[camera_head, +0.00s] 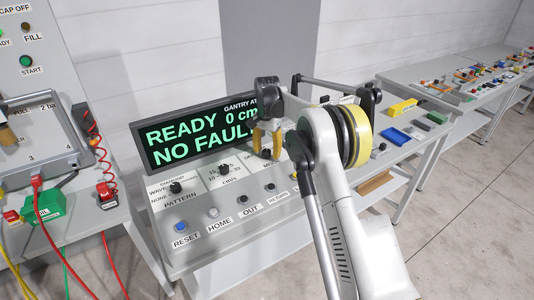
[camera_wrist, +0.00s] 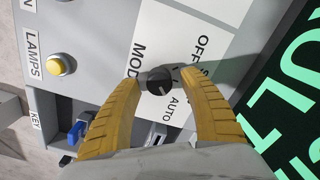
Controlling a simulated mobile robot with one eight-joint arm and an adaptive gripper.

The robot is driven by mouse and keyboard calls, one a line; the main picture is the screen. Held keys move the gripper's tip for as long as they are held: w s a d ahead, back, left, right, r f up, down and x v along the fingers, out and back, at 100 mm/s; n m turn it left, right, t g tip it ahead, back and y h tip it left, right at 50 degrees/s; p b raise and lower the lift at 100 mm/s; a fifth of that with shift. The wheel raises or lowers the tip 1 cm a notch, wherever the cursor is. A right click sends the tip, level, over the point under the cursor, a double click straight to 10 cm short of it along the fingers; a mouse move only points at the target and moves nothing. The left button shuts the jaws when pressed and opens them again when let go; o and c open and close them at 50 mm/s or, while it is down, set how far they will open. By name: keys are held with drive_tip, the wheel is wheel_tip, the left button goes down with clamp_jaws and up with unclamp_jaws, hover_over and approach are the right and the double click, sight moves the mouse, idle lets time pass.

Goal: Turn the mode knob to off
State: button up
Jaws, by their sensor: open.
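The mode knob (camera_wrist: 160,80) is a small black round knob on a white label plate in the wrist view. The plate carries "MOD", "OFF" and "AUTO" lettering, with another word partly covered. My gripper (camera_wrist: 162,75) has two ribbed yellow fingers, open, with one fingertip on each side of the knob. I cannot tell whether they touch it. A pale mark shows on the knob, but which label it points to is unclear. In the head view my gripper (camera_head: 267,148) points down at the console, and the mode knob is hidden behind my gripper and arm.
A display (camera_head: 195,132) reading "READY 0 cm NO FAUL" stands behind the panel. In the wrist view, a yellow lamps button (camera_wrist: 58,66) and a blue key (camera_wrist: 78,132) sit nearby. Other knobs (camera_head: 225,168) and a blue reset button (camera_head: 181,226) lie left of my gripper.

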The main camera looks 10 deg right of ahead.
clamp_jaws()
